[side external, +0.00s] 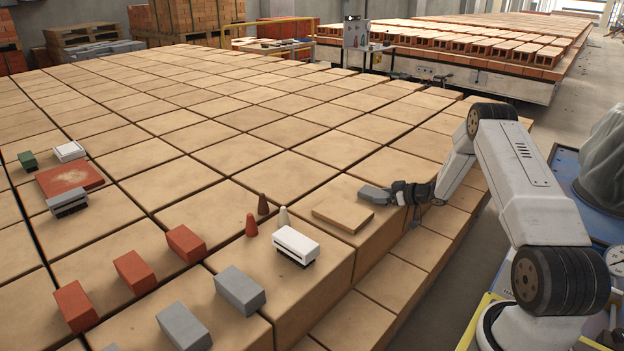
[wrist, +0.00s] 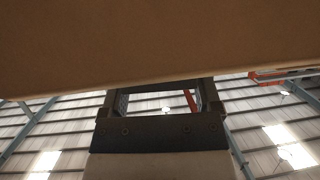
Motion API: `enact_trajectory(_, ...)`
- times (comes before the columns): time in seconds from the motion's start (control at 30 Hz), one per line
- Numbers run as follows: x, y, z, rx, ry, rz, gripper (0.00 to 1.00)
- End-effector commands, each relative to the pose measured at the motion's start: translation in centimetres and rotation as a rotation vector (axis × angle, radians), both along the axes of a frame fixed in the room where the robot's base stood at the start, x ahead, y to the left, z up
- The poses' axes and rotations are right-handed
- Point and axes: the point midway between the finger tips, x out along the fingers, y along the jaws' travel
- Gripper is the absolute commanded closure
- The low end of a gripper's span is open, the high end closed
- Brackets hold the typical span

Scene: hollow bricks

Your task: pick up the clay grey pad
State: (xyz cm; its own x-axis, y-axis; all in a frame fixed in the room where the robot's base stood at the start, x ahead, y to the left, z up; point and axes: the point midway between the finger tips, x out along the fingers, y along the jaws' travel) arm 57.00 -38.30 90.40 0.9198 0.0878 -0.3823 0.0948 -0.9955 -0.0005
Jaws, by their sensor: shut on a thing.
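The clay grey pad (side external: 373,194) is a small, flat grey piece in the side external view, at the right edge of the tan stacked blocks. My gripper (side external: 398,192) reaches in from the right, lying nearly level, and its dark jaws are shut on the pad's right end. I cannot tell whether the pad touches the block top. In the wrist view my gripper (wrist: 161,92) shows its two fingers with a gap between them. A broad brown surface hides the fingertips there, and the pad cannot be made out.
A thin tan board (side external: 342,216) lies just left of the pad. A white brush-like block (side external: 296,244), small cones (side external: 252,225), red bricks (side external: 186,244) and grey bricks (side external: 240,290) stand further left and nearer. The block tops behind are clear.

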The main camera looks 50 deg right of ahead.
Motion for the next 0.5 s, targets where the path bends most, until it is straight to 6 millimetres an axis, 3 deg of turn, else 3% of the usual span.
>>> enact_trajectory(0.33,0.0,-0.1,3.0,-0.002,-0.002,-0.001,0.92)
enact_trajectory(0.5,-1.2,0.7,4.7,-0.001,-0.002,-0.001,0.92)
